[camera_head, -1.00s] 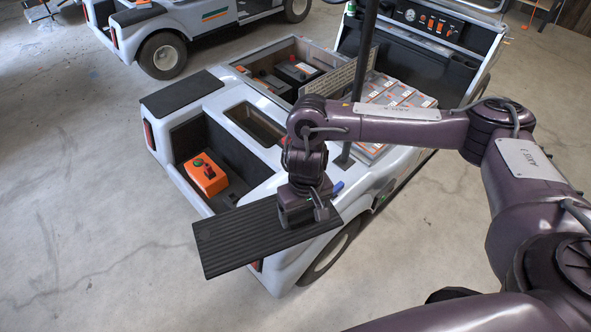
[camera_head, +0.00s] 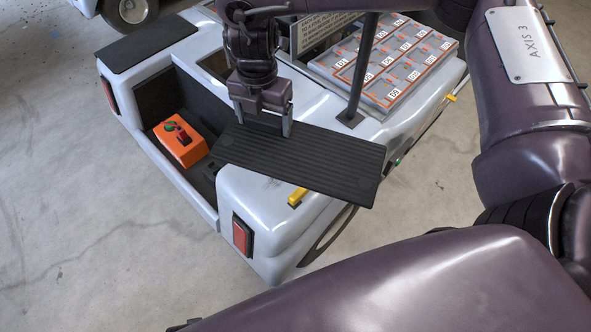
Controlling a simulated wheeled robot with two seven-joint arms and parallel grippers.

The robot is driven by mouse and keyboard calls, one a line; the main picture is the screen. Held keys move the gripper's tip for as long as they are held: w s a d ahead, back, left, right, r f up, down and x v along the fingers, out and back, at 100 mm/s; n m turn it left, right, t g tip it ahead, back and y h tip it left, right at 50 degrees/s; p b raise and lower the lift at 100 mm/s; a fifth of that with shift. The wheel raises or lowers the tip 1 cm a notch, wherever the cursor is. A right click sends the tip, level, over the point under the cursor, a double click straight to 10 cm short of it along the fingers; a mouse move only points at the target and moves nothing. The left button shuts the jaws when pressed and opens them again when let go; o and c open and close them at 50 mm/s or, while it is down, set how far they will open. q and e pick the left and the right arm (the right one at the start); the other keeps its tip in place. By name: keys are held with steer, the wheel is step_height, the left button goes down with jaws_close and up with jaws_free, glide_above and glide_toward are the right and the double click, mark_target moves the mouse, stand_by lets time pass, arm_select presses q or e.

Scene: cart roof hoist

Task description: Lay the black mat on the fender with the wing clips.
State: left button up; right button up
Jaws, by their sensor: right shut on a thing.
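The black ribbed mat (camera_head: 325,168) is held flat by one long edge in my right gripper (camera_head: 265,125), which is shut on it. The mat lies over the near rear fender (camera_head: 250,195) of the grey cart and hides part of its top. Whether it touches the fender or hovers just above cannot be told. A small yellow piece, perhaps a wing clip (camera_head: 297,197), shows at the mat's near edge. Another yellow piece (camera_head: 450,97) is farther along the cart's right side. My left gripper is not in view.
A dark post (camera_head: 364,70) and a tray of numbered boxes (camera_head: 385,62) stand behind the mat. A similar black mat (camera_head: 150,42) lies on the far fender.

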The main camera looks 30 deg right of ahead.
steer(key=n+b, duration=0.2)
steer(key=n, duration=0.1)
steer(key=w+f+n+b, duration=0.1)
steer(key=n, duration=0.1)
steer(key=n+b, duration=0.2)
steer(key=shift+w+n, duration=0.25)
steer(key=shift+n, duration=0.05)
steer(key=n+b, duration=0.2)
steer(key=n, duration=0.1)
steer(key=shift+w+r, duration=0.1)
steer(key=shift+w, duration=0.25)
steer(key=shift+w+r+n+b, duration=0.2)
steer(key=shift+n+b, duration=0.25)
steer(key=shift+n, duration=0.65)
steer(key=shift+s+f, duration=0.1)
steer(key=shift+n, duration=0.3)
step_height(320, 180, down, 15)
steer(key=shift+r+b, duration=0.2)
steer(key=shift+b, duration=0.85)
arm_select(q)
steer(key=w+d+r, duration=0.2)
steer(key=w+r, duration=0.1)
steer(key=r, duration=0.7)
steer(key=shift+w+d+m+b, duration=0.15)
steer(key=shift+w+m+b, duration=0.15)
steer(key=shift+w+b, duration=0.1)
arm_select(e)
steer(key=shift+f, duration=2.5)
steer(key=shift+f, duration=0.1)
